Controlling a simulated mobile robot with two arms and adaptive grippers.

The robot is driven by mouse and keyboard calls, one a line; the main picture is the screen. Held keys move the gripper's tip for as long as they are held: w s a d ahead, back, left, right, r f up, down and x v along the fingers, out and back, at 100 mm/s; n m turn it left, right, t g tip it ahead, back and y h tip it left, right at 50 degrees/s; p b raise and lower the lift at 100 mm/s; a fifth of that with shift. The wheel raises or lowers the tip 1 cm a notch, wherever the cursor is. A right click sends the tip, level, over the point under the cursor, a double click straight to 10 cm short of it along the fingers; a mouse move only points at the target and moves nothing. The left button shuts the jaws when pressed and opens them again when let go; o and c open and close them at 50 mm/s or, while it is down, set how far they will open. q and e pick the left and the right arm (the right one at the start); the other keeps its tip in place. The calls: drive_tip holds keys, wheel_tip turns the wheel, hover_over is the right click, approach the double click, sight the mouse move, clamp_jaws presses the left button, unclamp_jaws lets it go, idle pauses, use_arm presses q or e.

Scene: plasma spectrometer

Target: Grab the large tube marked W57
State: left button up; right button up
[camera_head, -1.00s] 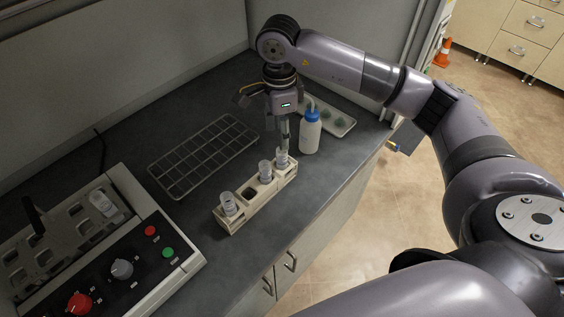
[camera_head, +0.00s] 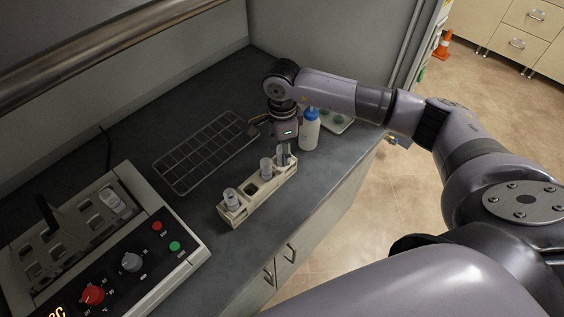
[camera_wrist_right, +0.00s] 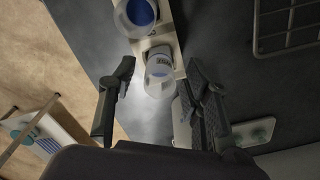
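A beige tube rack (camera_head: 264,196) stands on the dark counter and holds three clear, white-labelled tubes. One tube (camera_head: 231,198) is at the left end, one (camera_head: 266,168) is near the middle, and one is at the right end, mostly hidden by my right gripper (camera_head: 284,156). In the wrist view that end tube (camera_wrist_right: 160,76) has dark print that I cannot read. My right gripper (camera_wrist_right: 162,68) is open there, with a finger on each side of the tube and visible gaps. A tube with blue inside (camera_wrist_right: 138,12) shows at the top. My left gripper is not in view.
A wire rack (camera_head: 205,150) lies behind the tube rack. A white bottle with a blue cap (camera_head: 309,132) and a tray (camera_head: 338,122) are close to my right gripper.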

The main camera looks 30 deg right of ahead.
clamp_jaws()
idle(0.3)
drive_tip(key=shift+r, duration=0.2)
